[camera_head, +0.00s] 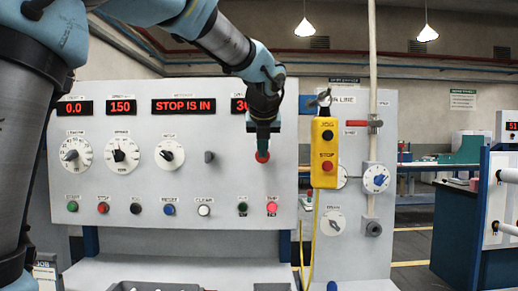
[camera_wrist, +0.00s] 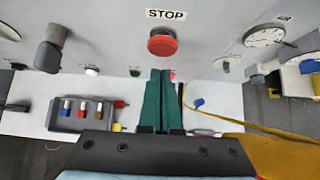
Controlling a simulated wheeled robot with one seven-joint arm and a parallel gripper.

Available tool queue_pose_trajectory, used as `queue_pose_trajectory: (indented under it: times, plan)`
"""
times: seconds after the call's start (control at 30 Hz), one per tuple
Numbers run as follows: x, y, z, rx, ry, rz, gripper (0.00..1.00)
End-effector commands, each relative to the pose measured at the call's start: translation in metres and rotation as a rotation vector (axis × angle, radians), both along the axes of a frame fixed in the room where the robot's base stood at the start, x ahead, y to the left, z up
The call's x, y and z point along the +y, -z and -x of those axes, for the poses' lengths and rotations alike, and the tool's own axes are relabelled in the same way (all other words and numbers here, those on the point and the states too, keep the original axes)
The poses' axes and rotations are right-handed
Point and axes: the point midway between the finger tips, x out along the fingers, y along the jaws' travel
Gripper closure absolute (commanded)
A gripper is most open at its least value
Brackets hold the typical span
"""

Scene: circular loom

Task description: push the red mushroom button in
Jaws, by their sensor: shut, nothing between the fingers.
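The red mushroom button (camera_head: 262,157) is on the grey control panel, partly covered from above by my gripper (camera_head: 263,148). In the wrist view the red button (camera_wrist: 162,42) is round and raised, under a STOP label. My gripper's green fingers (camera_wrist: 162,72) are shut and empty, with their tips just below the button in that picture. A strip of panel shows between tips and button there. I cannot tell the gap in depth.
A yellow pendant (camera_head: 324,138) with its own red STOP button (camera_head: 327,165) hangs close to the right of my gripper. A row of small buttons (camera_head: 169,209) runs below. A tray (camera_wrist: 92,115) holds several coloured pieces.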

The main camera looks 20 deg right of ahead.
Motion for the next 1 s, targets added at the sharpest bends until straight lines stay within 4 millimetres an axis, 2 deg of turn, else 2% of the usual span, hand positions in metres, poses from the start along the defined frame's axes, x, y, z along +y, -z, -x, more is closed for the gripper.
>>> queue_pose_trajectory:
  times: [0.07,0.6,0.77,1.0]
  plan:
    - [-0.003,-0.002,0.005,0.002,0.001,0.000,1.00]
    - [0.021,-0.060,0.059,0.000,0.003,0.003,1.00]
    - [0.025,-0.070,0.068,0.002,0.004,0.001,1.00]
    - [0.026,-0.072,0.070,0.002,0.004,0.000,1.00]
